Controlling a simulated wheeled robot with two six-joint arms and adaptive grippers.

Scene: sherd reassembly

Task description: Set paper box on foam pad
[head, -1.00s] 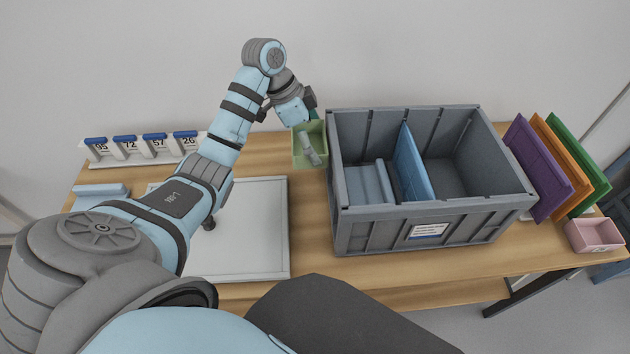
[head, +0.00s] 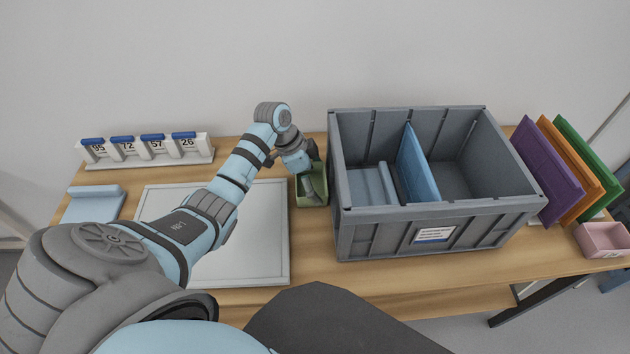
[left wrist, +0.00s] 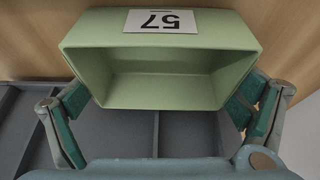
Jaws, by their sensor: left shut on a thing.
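A small green open-topped box (head: 323,192), probably the paper box, is between the fingers of my left gripper (head: 309,182), just left of the grey crate. In the left wrist view the green box (left wrist: 160,85) looks empty and carries a white label reading 57. The gripper's teal finger pads (left wrist: 160,108) are at its two sides, shut on it. I cannot tell whether the box touches the table. A light blue pad (head: 93,203), perhaps the foam pad, lies bare at the table's left end. My right gripper is not in view.
A big grey crate (head: 385,222) with a blue divider (head: 417,165) stands right of the gripper. A pale flat tray (head: 245,255) lies under my left arm. A number stand (head: 150,160) is at the back left. Coloured panels (head: 548,180) and a pink box (head: 602,240) are at right.

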